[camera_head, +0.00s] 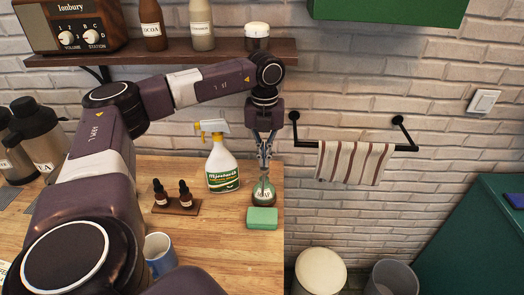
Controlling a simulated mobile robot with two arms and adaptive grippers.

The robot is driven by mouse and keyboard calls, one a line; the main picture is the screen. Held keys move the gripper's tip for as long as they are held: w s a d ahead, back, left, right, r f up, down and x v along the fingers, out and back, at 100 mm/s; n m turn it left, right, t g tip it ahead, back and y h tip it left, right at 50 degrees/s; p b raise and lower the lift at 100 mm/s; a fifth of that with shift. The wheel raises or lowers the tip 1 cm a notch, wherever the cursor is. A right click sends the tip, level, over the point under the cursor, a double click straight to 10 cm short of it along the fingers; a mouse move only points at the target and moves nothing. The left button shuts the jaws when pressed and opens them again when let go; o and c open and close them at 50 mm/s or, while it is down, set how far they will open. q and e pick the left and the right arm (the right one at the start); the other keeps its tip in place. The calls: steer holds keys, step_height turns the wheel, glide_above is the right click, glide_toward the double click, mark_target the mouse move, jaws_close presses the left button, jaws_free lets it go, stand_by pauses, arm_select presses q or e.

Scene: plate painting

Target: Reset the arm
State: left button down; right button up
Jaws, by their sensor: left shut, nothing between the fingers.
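My left arm comes in from the left and reaches across the counter. Its gripper (264,155) points down at the counter's right end and is shut, with nothing seen between its fingers. A soap bottle (263,193) stands directly below the gripper, its top partly overlapped by the fingers. I cannot tell whether they touch. My right gripper is not in the picture.
A white spray bottle (222,167) stands just left of the gripper. A green sponge (262,218) lies in front of the soap. Two dropper bottles sit on a wooden tray (177,209). A blue mug (159,252) is near my arm. A wall shelf (200,52) runs above.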

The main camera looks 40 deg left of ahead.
arm_select(q)
steer(key=shift+r, duration=0.25)
stand_by(0.4)
step_height(320, 180, up, 6)
steer(key=p, duration=0.4)
steer(key=shift+f, duration=0.1)
stand_by(0.6)
